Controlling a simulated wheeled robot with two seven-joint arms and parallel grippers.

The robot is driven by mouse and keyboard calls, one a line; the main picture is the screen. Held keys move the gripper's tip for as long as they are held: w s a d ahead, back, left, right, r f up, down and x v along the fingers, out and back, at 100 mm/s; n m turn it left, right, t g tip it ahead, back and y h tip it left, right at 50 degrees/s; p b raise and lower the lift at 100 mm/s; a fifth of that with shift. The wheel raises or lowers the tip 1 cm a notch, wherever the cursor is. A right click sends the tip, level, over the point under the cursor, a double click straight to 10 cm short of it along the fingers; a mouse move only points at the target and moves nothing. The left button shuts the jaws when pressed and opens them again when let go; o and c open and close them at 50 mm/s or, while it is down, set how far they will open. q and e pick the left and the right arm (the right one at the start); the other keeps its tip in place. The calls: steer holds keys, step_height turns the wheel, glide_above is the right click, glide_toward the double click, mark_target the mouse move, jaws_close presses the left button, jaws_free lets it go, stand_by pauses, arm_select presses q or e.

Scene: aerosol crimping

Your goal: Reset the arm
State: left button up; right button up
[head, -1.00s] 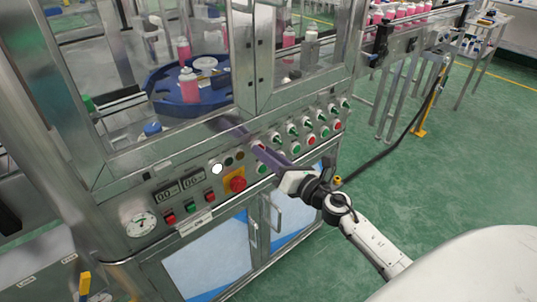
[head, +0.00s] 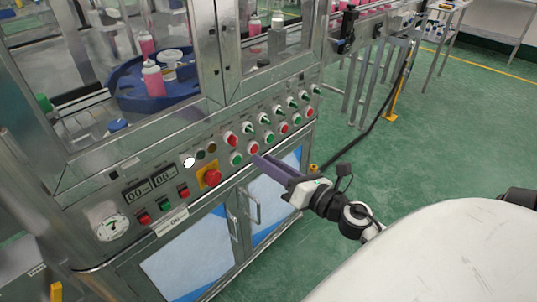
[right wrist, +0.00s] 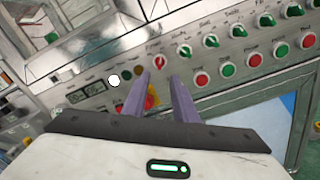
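My right gripper (head: 258,160) has long purple fingers and points at the front control panel (head: 130,222) of the crimping machine from the right. In the right wrist view its two fingers (right wrist: 160,78) are apart with nothing between them. The fingers stand in front of the panel, and I see no contact. The red emergency stop (head: 212,177) on its yellow plate is left of the fingers in the head view. In the right wrist view the emergency stop (right wrist: 152,98) is partly hidden by the fingers. My left gripper is not in view.
The panel carries several green and red buttons (head: 269,138), a gauge (head: 113,228) and cabinet doors below with handles (head: 252,205). Pink bottles (head: 153,79) stand on a blue turntable (head: 128,90) behind the guard frame. Open green floor (head: 440,140) lies to the right.

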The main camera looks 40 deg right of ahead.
stand_by(0.3)
steer(key=s+a+f+m+g, duration=0.3)
steer(key=s+a+f+m, duration=0.3)
steer(key=f+m, duration=0.2)
steer(key=s+a+f+m+g, duration=0.3)
steer(key=s+a+f+m, duration=0.2)
steer(key=m, duration=0.6)
steer(key=s+a+f+m+g+y, duration=0.1)
steer(key=s+a+f+m+g, duration=0.2)
steer(key=s+a+f+m, duration=0.3)
step_height(320, 180, down, 6)
steer(key=a+m, duration=0.3)
steer(key=shift+s+m, duration=0.35)
steer(key=shift+m, duration=0.05)
steer(key=shift+d, duration=0.1)
